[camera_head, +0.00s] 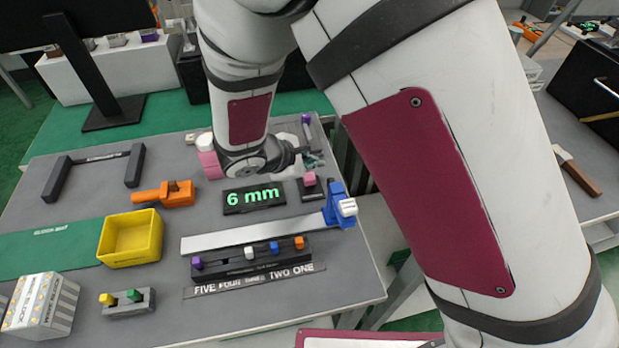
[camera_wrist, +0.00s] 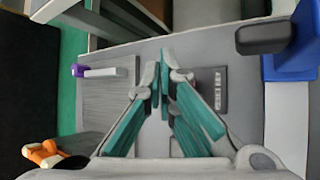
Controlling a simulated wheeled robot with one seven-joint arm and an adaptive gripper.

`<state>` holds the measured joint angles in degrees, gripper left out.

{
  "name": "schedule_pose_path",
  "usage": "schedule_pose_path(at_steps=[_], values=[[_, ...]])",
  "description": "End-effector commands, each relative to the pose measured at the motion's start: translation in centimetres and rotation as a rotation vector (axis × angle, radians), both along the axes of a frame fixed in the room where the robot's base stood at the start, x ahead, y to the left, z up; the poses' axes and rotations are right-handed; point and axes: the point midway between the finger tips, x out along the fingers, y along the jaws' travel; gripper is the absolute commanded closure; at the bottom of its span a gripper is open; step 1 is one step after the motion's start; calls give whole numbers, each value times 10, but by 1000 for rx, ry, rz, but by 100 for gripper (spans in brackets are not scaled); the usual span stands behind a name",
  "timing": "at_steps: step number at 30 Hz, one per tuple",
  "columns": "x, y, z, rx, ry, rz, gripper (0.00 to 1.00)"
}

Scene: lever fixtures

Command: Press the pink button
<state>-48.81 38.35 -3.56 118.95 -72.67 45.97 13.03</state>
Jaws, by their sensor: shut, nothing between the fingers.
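The pink button (camera_head: 309,179) stands on a small black base (camera_head: 312,192) near the right edge of the grey table in the head view. My gripper (camera_head: 313,161) is shut and empty, pointing down just behind the button in that view. A gap between fingers and button is hard to judge. In the wrist view my gripper (camera_wrist: 164,68) shows its teal-sided fingers together. The dark lettered base (camera_wrist: 213,92) lies just right of the fingertips there.
A blue fixture (camera_head: 337,205) with a white handle stands close to the button's right. A purple-knobbed fixture (camera_head: 306,119) is behind. An orange clamp (camera_head: 168,194) and yellow bin (camera_head: 131,238) sit farther left.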

Motion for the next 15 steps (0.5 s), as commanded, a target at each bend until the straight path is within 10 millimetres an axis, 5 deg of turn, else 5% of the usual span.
schedule_pose_path(at_steps=[15], values=[[0, 0, -14, -1, 0, 1, 100]])
